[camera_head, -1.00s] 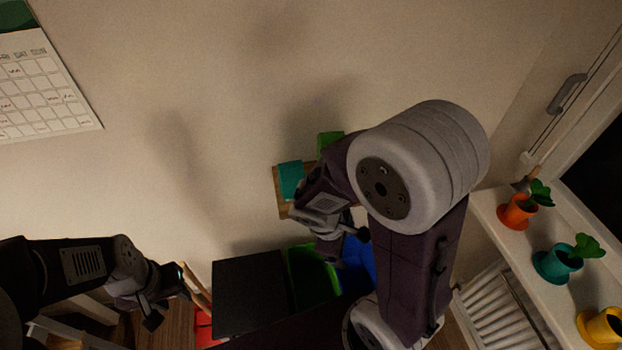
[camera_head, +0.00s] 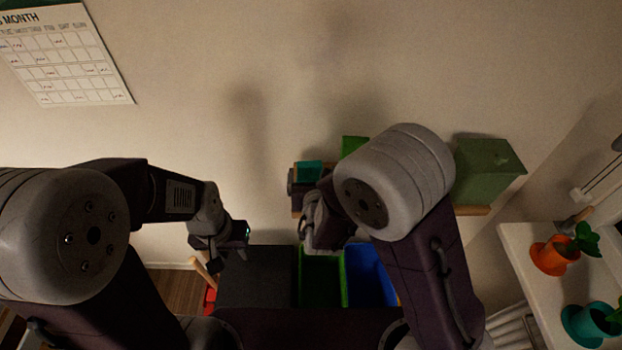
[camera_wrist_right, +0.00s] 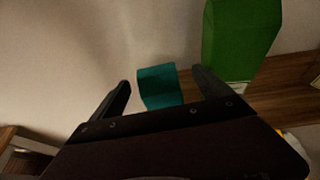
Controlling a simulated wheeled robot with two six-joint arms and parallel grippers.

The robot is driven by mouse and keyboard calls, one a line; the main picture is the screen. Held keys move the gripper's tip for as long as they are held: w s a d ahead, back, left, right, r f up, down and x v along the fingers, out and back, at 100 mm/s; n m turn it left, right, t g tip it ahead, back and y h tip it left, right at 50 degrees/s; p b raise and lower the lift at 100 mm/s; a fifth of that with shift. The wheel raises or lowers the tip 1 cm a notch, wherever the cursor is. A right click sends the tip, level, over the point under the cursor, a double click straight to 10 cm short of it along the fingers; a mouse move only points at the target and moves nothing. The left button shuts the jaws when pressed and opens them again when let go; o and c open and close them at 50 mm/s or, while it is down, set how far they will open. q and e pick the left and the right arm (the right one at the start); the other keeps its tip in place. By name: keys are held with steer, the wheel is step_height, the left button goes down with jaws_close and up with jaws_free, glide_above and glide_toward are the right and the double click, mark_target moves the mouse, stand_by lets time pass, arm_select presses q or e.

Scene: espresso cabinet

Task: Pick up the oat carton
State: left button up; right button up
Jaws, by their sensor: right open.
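A teal box-shaped pack (camera_head: 309,172) and a taller green carton (camera_head: 354,148) stand on a small wooden wall shelf. No label is readable, so I cannot tell which is the oat carton. In the right wrist view the teal pack (camera_wrist_right: 159,86) shows between the fingers of my open right gripper (camera_wrist_right: 162,92); no contact is visible. The green carton (camera_wrist_right: 240,42) is to the right of the fingers there. In the head view my right gripper (camera_head: 308,186) is at the shelf, partly hidden by its arm. My left gripper (camera_head: 242,244) hangs lower left; its opening is unclear.
A sage green box (camera_head: 487,168) sits further right on the shelf (camera_head: 472,210). Below are a green bin (camera_head: 320,280), a blue bin (camera_head: 370,275) and a black surface (camera_head: 255,278). Plant pots, one orange (camera_head: 551,256), stand on the right sill. The wall's middle is bare.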

mark_target(310, 168)
steer(key=shift+w, duration=0.15)
steer(key=shift+w+p, duration=0.3)
steer(key=x, duration=0.1)
steer(key=p+x, duration=0.1)
steer(key=x, duration=0.2)
steer(key=shift+s+a, duration=0.1)
steer(key=shift+a, duration=0.2)
steer(key=shift+w+f, duration=0.25)
steer(key=shift+w, duration=0.05)
steer(key=shift+s+r, duration=0.1)
steer(key=shift+s, duration=0.1)
steer(key=c, duration=1)
steer(key=shift+w, duration=0.1)
steer(key=c, duration=0.9)
step_height(310, 168, up, 10)
steer(key=shift+c, duration=0.2)
